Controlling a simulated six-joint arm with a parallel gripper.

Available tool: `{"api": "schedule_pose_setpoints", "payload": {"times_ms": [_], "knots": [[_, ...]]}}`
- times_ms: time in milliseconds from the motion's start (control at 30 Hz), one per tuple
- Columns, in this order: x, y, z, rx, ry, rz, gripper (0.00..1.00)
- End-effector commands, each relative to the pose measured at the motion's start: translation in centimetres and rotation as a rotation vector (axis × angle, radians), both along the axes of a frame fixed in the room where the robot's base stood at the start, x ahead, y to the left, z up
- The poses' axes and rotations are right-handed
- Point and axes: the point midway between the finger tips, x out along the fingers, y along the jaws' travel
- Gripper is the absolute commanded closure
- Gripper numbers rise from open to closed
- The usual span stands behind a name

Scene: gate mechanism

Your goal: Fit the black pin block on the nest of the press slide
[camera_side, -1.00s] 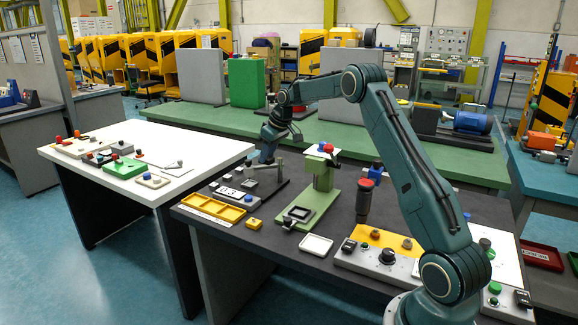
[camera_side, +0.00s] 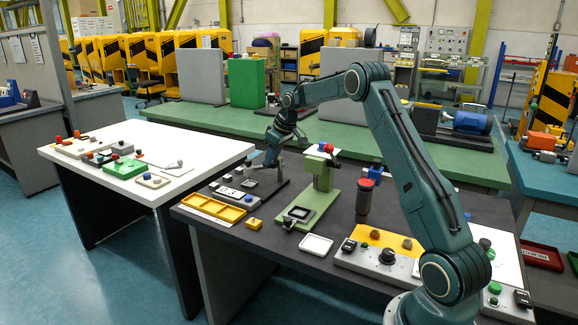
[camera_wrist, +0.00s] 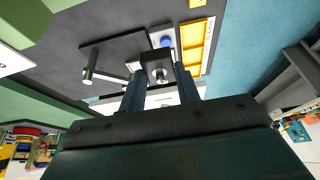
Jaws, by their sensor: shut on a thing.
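My gripper (camera_side: 272,162) is above the dark base plate at the back left of the dark table. In the wrist view its two fingers (camera_wrist: 159,82) are shut on a dark block, which I take for the black pin block (camera_wrist: 155,57). The block is too small to make out in the side view. The green press (camera_side: 322,172) stands to the right of my gripper. On its base, at the front, lies the slide with a black square-framed nest (camera_side: 300,213), apart from my gripper.
A yellow compartment tray (camera_side: 214,207) and a small yellow block (camera_side: 254,223) are left of the press. A dark cylinder with a red top (camera_side: 364,198) and a control panel (camera_side: 385,259) are to the right.

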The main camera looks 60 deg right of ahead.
Motion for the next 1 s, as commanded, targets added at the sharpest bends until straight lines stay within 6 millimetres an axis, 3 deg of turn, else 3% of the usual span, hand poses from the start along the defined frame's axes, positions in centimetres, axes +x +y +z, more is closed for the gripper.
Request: {"api": "schedule_pose_setpoints", "payload": {"times_ms": [400, 600, 1000], "knots": [[-6.1, -1.4, -5.6, 0.005, 0.001, -0.001, 0.95], [-8.6, -1.5, -7.4, 0.001, 0.0, -0.002, 0.95], [-10.1, -1.4, -8.5, -0.003, 0.0, -0.001, 0.95]]}}
